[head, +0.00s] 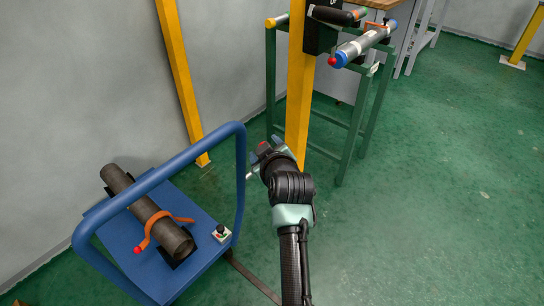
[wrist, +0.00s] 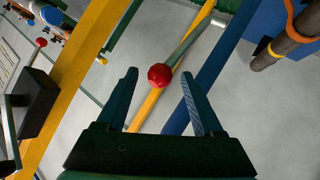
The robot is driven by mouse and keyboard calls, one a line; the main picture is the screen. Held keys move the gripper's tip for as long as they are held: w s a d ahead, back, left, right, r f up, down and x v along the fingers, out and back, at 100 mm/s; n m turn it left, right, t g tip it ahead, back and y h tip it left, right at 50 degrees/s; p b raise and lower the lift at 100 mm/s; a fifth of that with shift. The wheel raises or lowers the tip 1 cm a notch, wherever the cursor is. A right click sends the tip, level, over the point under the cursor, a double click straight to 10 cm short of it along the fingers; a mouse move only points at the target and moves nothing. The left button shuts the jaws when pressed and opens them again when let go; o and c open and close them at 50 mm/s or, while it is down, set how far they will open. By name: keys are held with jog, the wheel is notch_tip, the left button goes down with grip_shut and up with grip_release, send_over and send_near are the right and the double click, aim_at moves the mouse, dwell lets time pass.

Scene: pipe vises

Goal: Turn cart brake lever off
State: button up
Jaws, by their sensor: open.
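In the wrist view, a lever with a round red knob (wrist: 159,76) on a thin grey rod (wrist: 186,46) runs up and right to a grey cylinder beside the blue frame of the cart. My gripper (wrist: 158,77) is open, and the knob shows between its two fingertips. I cannot tell how deep the knob is between them. In the head view, my gripper (head: 258,162) is just right of the blue cart (head: 205,262), by its handle post.
A dark pipe (head: 122,188) with an orange clamp (head: 160,224) lies on the cart. A small control box (head: 221,233) sits at its corner. A yellow post (head: 301,95) and a green stand (head: 362,125) are close behind my gripper. The floor at right is clear.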

jog(key=p+v, duration=0.2)
jog(key=v, duration=0.9)
jog(key=shift+c, duration=0.2)
